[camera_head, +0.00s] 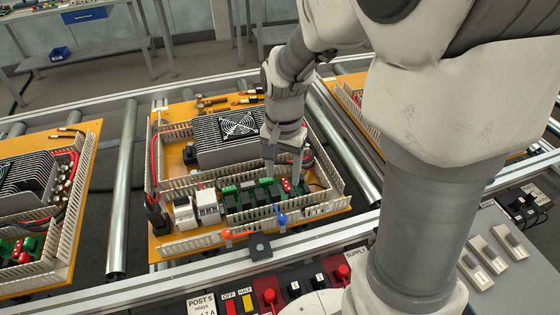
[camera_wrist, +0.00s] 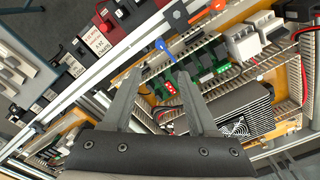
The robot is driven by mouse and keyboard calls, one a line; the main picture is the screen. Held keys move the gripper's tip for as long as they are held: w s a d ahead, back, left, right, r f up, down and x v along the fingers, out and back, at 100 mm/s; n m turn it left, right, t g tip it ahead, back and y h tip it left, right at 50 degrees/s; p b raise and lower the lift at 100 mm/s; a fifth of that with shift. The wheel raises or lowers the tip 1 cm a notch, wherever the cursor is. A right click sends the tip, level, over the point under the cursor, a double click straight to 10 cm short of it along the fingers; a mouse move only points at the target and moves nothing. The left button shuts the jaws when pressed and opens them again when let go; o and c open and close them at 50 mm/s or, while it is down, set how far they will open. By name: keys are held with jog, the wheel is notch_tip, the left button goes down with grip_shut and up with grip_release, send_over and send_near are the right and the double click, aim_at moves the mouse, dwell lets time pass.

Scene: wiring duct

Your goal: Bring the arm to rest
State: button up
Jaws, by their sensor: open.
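My gripper (camera_head: 283,172) is open over the front right of the middle orange panel (camera_head: 165,243). Its two fingers point down above the green relay board (camera_head: 256,192), near a red switch block (camera_head: 287,184). In the wrist view my gripper (camera_wrist: 159,76) shows nothing between its spread fingers; the relay board (camera_wrist: 184,82) and red block (camera_wrist: 170,87) lie beyond them. I cannot tell how much gap is left between the fingertips and the board.
Slotted duct walls (camera_head: 190,238) surround the board. A finned unit with a fan (camera_head: 238,124) stands behind it. A blue-headed piece (camera_head: 280,217) and an orange-headed piece (camera_head: 227,234) are at the front. More panels sit left (camera_head: 75,215) and right. A control strip with buttons (camera_head: 268,295) runs in front.

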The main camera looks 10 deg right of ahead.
dwell(0.3)
jog(key=s+d+r+n+t, duration=0.2)
jog(key=s+r+n+t, duration=0.3)
jog(key=s+r, duration=0.8)
jog(key=shift+r+n+t, duration=0.3)
jog(key=shift+r+n, duration=0.55)
jog(key=shift+n, duration=0.25)
jog(key=shift+s+d, duration=0.1)
jog(key=shift+c, duration=0.7)
jog(key=shift+s+d, duration=0.1)
jog(key=shift+s, duration=0.05)
